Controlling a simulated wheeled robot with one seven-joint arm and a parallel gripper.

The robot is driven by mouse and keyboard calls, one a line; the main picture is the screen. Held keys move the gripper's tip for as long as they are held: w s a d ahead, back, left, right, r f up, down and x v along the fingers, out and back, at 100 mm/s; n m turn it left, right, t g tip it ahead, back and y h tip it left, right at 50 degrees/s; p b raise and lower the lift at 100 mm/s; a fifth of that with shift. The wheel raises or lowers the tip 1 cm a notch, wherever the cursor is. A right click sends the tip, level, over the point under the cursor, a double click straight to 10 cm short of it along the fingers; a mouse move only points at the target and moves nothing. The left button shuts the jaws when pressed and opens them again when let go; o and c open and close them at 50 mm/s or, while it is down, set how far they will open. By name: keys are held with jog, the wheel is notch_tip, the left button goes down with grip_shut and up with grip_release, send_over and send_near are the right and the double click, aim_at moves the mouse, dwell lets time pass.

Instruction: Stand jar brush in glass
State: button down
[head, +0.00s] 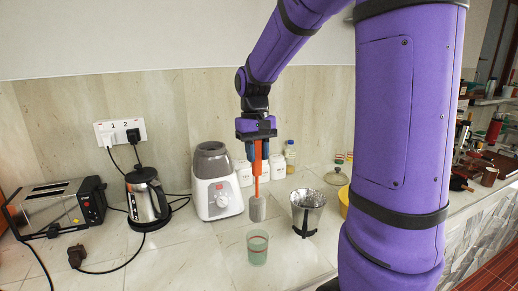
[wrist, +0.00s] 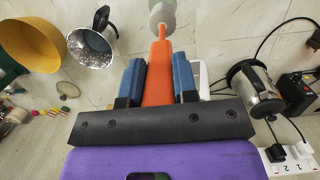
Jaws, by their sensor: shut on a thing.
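The jar brush has an orange handle (head: 258,160) and a grey cylindrical head (head: 257,209). My gripper (head: 257,153) is shut on the upper handle, and the brush hangs upright, head down. The glass (head: 257,248), a pale green see-through tumbler, stands upright on the counter. In the head view the brush's lower end shows just above the glass rim, with a small gap. In the wrist view the orange handle (wrist: 158,72) lies between the blue fingers of my gripper (wrist: 159,70). The pale head (wrist: 162,14) is at the top edge; I cannot clearly separate the glass there.
A metal cup in a dark stand (head: 307,210) is right of the glass, with a yellow bowl (head: 344,200) beyond. A white blender-like appliance (head: 216,187) stands behind left; a kettle (head: 146,200) and toaster (head: 58,208) are farther left. The counter left of the glass is clear.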

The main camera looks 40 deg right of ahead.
aim_at(258, 199)
jog(key=shift+f, duration=6.2)
jog(key=c, duration=0.8)
grip_release()
jog(key=shift+r, duration=0.1)
notch_tip(258, 199, up, 10)
jog(key=w, duration=0.1)
jog(key=shift+w+d+r, duration=0.2)
jog(key=shift+d+r, duration=0.05)
